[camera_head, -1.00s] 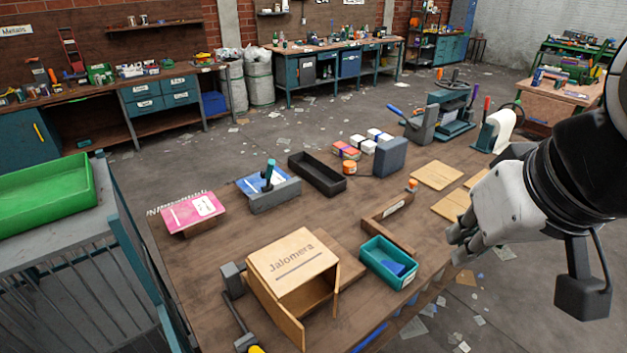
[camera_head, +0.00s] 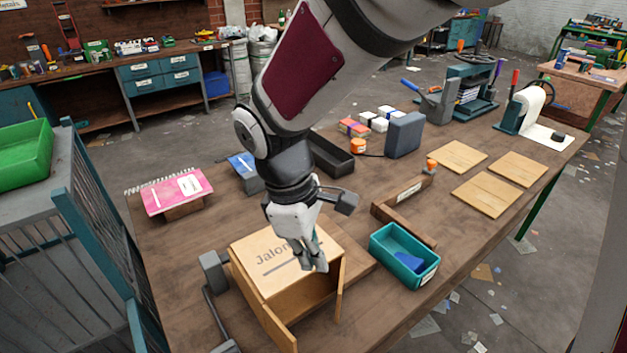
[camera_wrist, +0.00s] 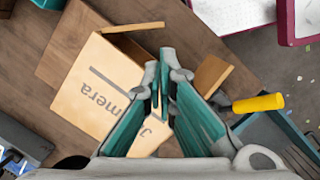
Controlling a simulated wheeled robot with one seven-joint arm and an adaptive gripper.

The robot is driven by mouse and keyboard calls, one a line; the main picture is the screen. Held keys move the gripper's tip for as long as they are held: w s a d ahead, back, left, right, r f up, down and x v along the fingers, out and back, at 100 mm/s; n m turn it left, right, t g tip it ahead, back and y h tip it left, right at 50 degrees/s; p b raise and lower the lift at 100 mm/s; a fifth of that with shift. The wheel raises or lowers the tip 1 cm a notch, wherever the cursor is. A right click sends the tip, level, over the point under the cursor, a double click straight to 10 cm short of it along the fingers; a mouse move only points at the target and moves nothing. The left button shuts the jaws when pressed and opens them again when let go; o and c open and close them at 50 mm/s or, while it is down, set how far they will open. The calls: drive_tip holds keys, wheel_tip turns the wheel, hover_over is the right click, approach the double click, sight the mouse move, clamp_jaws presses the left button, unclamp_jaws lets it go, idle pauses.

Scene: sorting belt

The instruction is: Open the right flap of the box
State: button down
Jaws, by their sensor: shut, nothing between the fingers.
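The wooden box (camera_head: 255,262), lettered on top, stands at the near part of the bench, its open front facing the lower right. Its right flap (camera_head: 340,292) sticks out from the right side of the opening. In the wrist view this flap (camera_wrist: 132,27) shows as a narrow strip. The left flap (camera_head: 278,328) juts forward from the left side; it also shows in the wrist view (camera_wrist: 211,76). My gripper (camera_head: 312,264) is shut and empty, pointing down by the box's front top edge, left of the right flap. It hides part of the lettering. I cannot tell whether it touches the box.
A teal bin (camera_head: 388,240) with something blue inside stands right of the box, with a wooden strip (camera_head: 385,212) behind it. A grey block with a rod (camera_head: 213,268) is close on the left. A yellow handle (camera_wrist: 258,103) lies near the left flap. Bench beyond the flaps is partly clear.

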sight(340, 291)
wheel_tip(340, 291, down, 12)
drive_tip(key=d+n, duration=0.1)
drive_tip(key=shift+b, duration=0.35)
